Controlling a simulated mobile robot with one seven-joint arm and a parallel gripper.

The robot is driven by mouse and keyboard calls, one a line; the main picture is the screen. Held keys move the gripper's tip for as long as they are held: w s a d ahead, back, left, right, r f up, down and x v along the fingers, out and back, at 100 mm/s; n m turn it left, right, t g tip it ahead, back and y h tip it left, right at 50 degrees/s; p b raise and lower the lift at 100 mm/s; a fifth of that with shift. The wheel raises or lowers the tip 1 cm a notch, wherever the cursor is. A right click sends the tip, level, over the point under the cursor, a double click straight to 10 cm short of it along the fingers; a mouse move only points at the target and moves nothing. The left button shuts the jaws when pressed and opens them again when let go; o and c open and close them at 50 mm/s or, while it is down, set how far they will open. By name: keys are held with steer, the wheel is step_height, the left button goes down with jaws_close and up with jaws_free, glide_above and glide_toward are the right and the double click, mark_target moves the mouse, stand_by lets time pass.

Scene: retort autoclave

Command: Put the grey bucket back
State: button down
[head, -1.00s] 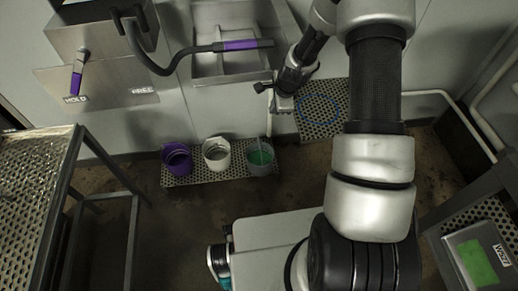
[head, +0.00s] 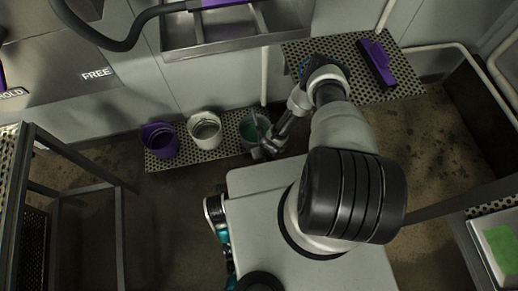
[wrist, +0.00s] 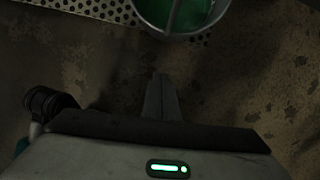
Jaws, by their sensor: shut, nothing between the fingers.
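The grey bucket (head: 250,128), with green inside, stands on the low perforated shelf (head: 165,163), rightmost of three buckets. My gripper (head: 262,153) is low, by the bucket's near right side in the head view. In the wrist view the bucket (wrist: 182,20) is cut off at the top edge. My shut fingers (wrist: 161,82) hold nothing and appear below it, apart from it in the picture. A thin handle or rod crosses the bucket's mouth. My arm hides part of the bucket's right side in the head view.
A purple bucket (head: 159,141) and a white bucket (head: 205,131) stand left of the grey one. A higher perforated shelf (head: 345,50) at right bears a purple tool (head: 378,60). A metal sink (head: 230,30) hangs behind. A metal rack stands at left.

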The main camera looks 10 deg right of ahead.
steer(key=w+f+b, duration=0.5)
steer(key=w+f, duration=0.1)
steer(key=f, duration=0.2)
steer(key=shift+a+f, duration=0.2)
steer(key=shift+a, duration=0.2)
